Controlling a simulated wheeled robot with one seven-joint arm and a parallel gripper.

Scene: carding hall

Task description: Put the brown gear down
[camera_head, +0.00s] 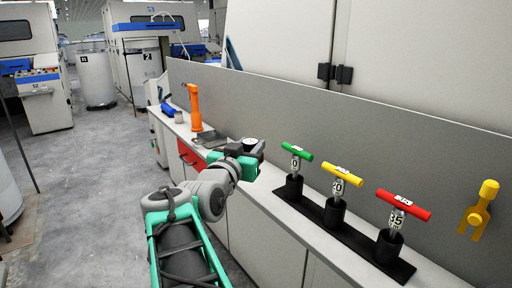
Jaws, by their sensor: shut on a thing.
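My gripper (257,155) is over the long grey bench, left of the black rack, with its back toward the camera. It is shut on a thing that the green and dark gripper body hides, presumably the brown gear. I cannot make out the gear's brown colour or teeth anywhere in view. A small round white-faced dial shows at the gripper's far side; I cannot tell whether it is part of the gripper or stands behind it.
A black rack (319,216) holds green, yellow and red T-handled tools. Beyond my gripper are a grey tray (208,138), an orange upright tool (195,108), a small can (179,117) and a blue item (168,110). A grey panel (300,108) backs the bench, with a yellow tool (480,212) on it.

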